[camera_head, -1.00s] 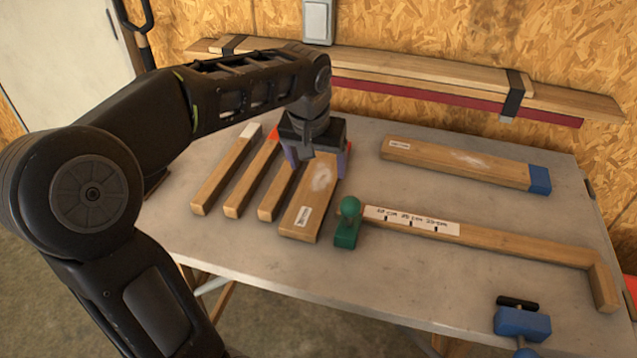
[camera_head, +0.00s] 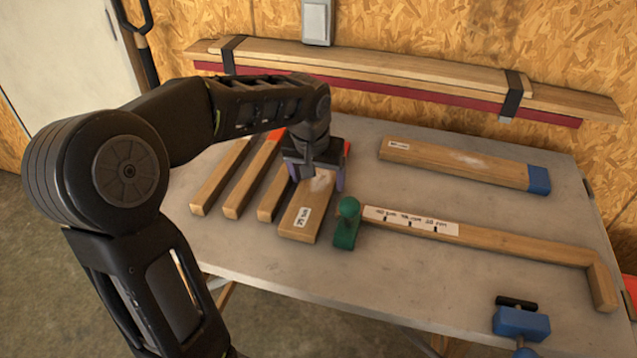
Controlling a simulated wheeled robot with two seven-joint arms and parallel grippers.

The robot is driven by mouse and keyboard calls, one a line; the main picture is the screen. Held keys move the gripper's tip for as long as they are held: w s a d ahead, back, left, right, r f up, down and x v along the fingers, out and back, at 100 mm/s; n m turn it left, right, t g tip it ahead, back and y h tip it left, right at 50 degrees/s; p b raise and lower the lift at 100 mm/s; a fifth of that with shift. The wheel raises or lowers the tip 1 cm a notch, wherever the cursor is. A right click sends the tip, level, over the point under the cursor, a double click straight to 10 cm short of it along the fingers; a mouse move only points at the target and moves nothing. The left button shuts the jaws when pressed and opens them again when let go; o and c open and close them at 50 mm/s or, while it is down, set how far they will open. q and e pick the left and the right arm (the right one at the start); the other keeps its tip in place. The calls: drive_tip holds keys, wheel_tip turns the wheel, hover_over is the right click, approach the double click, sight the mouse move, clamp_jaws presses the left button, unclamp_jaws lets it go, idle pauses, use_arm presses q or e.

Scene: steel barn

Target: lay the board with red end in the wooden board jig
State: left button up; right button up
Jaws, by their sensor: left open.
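A wide wooden board (camera_head: 301,216) with a white label at its near end lies flat on the table. A red patch (camera_head: 347,148) shows behind my gripper at its far end. My left gripper (camera_head: 317,180) is open over this board, with its purple-lined fingers at the board's two sides; I cannot tell whether they touch it. A narrower board (camera_head: 247,183) to the left also has a red far end (camera_head: 275,135). My right gripper is not in view.
Another narrow board (camera_head: 219,182) lies at far left, and one (camera_head: 270,205) beside the wide board. A blue-ended board (camera_head: 455,163) lies at the back right. A blue clamp (camera_head: 521,323) sits at the front edge. Strapped planks (camera_head: 380,70) line the wall.

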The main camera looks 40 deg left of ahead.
sight(318, 181)
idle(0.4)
use_arm(q)
drive_tip(key=c, duration=1.6)
wheel_tip(318, 181, up, 10)
drive_tip(key=shift+r+p, duration=0.1)
drive_tip(key=shift+p, duration=0.2)
idle(0.3)
